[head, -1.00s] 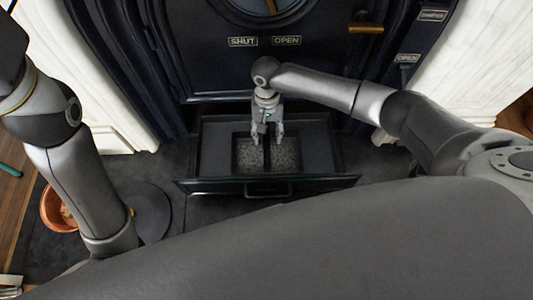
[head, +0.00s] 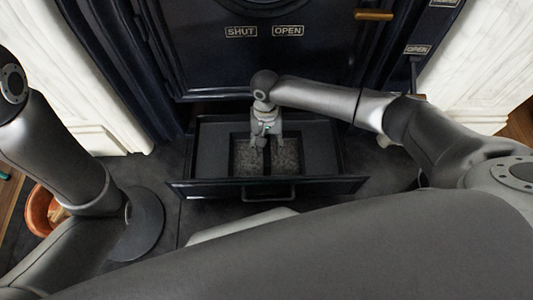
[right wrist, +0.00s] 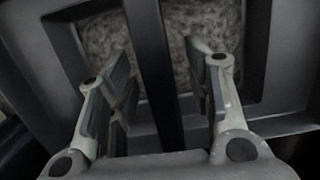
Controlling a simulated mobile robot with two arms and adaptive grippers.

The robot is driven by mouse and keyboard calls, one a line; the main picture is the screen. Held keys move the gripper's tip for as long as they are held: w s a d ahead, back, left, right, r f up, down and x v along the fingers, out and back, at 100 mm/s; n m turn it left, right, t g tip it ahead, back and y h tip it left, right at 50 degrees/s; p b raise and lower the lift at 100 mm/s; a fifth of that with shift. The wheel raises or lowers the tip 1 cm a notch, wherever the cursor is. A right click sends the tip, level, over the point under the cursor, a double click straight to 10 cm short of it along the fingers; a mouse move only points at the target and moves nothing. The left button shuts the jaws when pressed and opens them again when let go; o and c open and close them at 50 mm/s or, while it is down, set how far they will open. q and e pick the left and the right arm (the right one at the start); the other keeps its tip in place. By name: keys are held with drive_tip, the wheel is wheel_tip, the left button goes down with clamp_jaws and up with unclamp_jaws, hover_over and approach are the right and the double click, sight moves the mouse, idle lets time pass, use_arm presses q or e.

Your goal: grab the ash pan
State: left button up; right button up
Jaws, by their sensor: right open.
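The ash pan (head: 267,164) sits in the middle of the pulled-out dark drawer (head: 325,155) under the stove door. Grey ash lies in it on both sides of a dark bar across its middle. In the right wrist view the bar of the ash pan (right wrist: 155,65) runs between my fingers. My right gripper (head: 264,143) is open above the pan and points down. In the right wrist view my right gripper (right wrist: 160,64) has one finger on each side of the bar, with gaps showing. My left gripper is out of view; only my left arm shows.
The drawer front has a handle (head: 268,193). The black stove door with SHUT and OPEN labels (head: 264,31) stands close behind my right gripper. White marble (head: 75,85) flanks the stove. A copper-coloured bucket (head: 39,211) stands on the floor at the left.

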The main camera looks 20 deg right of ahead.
clamp_jaws()
idle(0.4)
drive_tip(key=shift+r, duration=0.25)
